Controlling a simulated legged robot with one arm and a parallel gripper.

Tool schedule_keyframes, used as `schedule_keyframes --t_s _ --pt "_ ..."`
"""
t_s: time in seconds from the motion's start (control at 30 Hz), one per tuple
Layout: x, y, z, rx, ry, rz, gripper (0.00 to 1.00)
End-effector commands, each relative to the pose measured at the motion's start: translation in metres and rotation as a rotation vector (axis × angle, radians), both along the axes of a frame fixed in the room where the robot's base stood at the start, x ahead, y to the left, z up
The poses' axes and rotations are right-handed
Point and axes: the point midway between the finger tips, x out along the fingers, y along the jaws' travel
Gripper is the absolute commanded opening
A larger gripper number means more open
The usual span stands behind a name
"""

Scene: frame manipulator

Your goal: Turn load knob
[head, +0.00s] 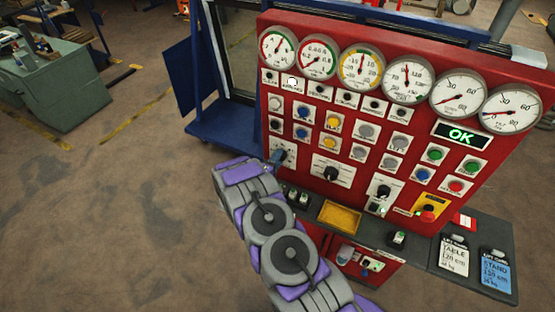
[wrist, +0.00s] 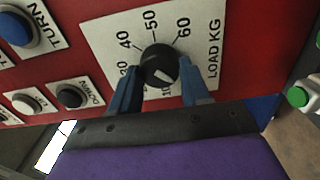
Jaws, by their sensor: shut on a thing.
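The load knob (wrist: 160,62) is a round black knob on a white plate (wrist: 205,25) marked "LOAD KG" in the wrist view. Its scale shows 40, 50 and 60, with other numbers partly hidden by the fingers. A pale mark shows on the knob's lower part. My gripper (wrist: 158,80) has one blue finger on each side of the knob and is shut on it. In the head view my gripper (head: 277,157) reaches the left side of the red panel (head: 310,187). The knob itself is hidden behind it there.
A row of round gauges (head: 407,78) tops the panel. Several coloured buttons lie above and right of my gripper. Another black knob (head: 331,173) is to the right. A green "OK" display (head: 461,135) is lit. A dark shelf (head: 370,230) juts out below. Open floor lies left.

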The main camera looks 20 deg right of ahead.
Motion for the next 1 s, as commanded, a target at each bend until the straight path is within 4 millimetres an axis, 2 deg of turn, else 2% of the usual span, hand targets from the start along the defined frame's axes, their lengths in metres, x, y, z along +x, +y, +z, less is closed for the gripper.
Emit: schedule_keyframes --t_s 0.43,0.47,0.5,0.7,1.0 --pt "0.0029 0.0040 -0.0004 -0.005 0.008 0.012 0.16" --pt "0.0027 0.0040 -0.0004 -0.005 0.008 0.012 0.49" --pt "0.0025 0.0037 -0.0005 -0.005 0.008 0.011 0.52" --pt "-0.0004 0.0021 0.0007 -0.005 0.006 0.006 0.72" --pt "-0.0025 0.0032 0.0007 -0.005 0.006 0.004 0.72"
